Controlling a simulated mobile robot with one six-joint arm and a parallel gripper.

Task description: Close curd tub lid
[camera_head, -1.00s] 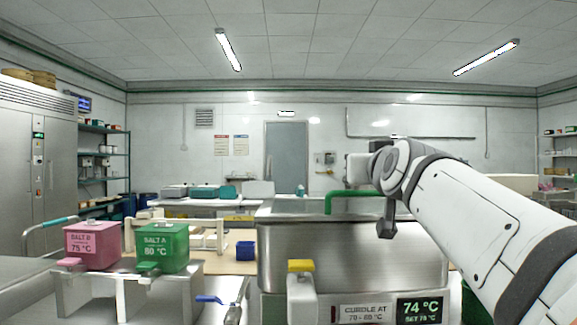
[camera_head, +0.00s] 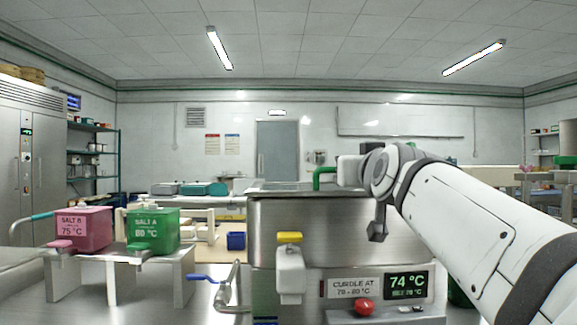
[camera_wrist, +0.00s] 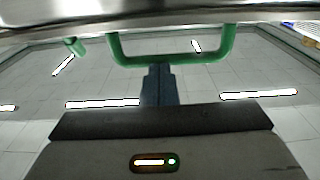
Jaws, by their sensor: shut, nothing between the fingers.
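The curd tub (camera_head: 345,230) is a steel vat in the middle of the head view. A green handle (camera_head: 322,177) rises at its top, partly hidden behind my wrist. In the wrist view the green U-shaped handle (camera_wrist: 172,59) joins a steel edge (camera_wrist: 180,14) at the top of the picture, apparently the lid. My gripper (camera_wrist: 158,69) is shut and empty. Its dark fingers point at the handle's crossbar and end close to it; I cannot tell whether they touch. My arm hides the tub's right top, and the lid's tilt cannot be told.
A pink salt box (camera_head: 84,229) and a green salt box (camera_head: 153,231) stand on a steel stand at the left. A yellow-topped tap (camera_head: 289,255), a temperature display (camera_head: 406,285) and a red button (camera_head: 364,307) are at the tub's front. A blue-handled valve (camera_head: 215,283) sticks out left.

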